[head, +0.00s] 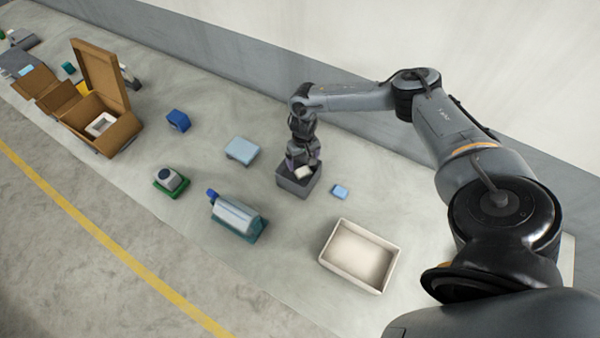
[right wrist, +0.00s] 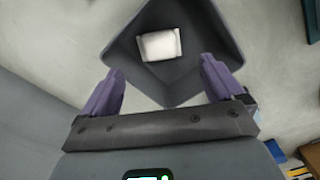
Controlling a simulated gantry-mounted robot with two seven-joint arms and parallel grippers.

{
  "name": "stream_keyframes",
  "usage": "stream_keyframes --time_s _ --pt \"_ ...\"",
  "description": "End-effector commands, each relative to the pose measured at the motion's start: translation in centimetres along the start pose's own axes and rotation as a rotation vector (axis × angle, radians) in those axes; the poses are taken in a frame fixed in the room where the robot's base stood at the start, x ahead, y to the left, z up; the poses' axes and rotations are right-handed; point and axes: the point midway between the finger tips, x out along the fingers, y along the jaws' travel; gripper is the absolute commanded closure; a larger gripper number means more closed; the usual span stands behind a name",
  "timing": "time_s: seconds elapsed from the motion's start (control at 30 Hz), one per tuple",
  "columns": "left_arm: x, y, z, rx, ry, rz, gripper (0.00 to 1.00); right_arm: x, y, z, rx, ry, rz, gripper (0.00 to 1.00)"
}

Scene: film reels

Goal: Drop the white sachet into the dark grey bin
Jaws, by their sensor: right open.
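The white sachet (right wrist: 160,46) shows within the opening of the dark grey bin (right wrist: 205,35) in the right wrist view, beyond my fingertips and apart from them. In the head view the sachet (head: 304,173) shows at the mouth of the bin (head: 296,188), just below my right gripper. I cannot tell whether it rests on the bin's floor. My right gripper (right wrist: 160,88) is open, its purple fingers spread above the bin with nothing between them. It also shows over the bin in the head view (head: 302,162). My left gripper is not in view.
A cream tray (head: 326,258) stands right of the bin, with a small blue box (head: 340,191) between. Left are a light blue box (head: 241,150), a bottle on a teal base (head: 238,218), a dark blue block (head: 178,120) and an open cardboard box (head: 125,132).

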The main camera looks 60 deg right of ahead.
Motion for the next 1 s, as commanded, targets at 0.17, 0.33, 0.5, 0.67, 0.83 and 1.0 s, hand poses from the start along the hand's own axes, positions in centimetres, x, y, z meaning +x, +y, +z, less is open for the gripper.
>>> stream_keyframes --time_s 0.17,0.33,0.5,0.67,0.83,1.0 --pt "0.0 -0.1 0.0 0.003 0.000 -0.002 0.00 -0.8 0.0 0.0 0.001 0.000 0.000 0.05" --pt "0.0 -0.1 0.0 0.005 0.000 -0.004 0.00 -3.1 0.0 -0.1 0.000 0.003 -0.002 0.05" --pt "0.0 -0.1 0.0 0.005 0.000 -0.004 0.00 -6.1 0.0 -0.1 0.000 0.002 -0.002 0.05" --pt "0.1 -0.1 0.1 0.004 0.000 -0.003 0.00 -8.6 0.0 -0.1 0.000 0.002 -0.001 0.05" --pt "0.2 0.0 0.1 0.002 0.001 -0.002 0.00 -10.2 0.0 0.0 -0.001 0.000 -0.001 0.05" --pt "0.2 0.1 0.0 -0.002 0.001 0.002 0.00 -10.8 0.0 0.0 0.000 0.001 -0.001 0.05"
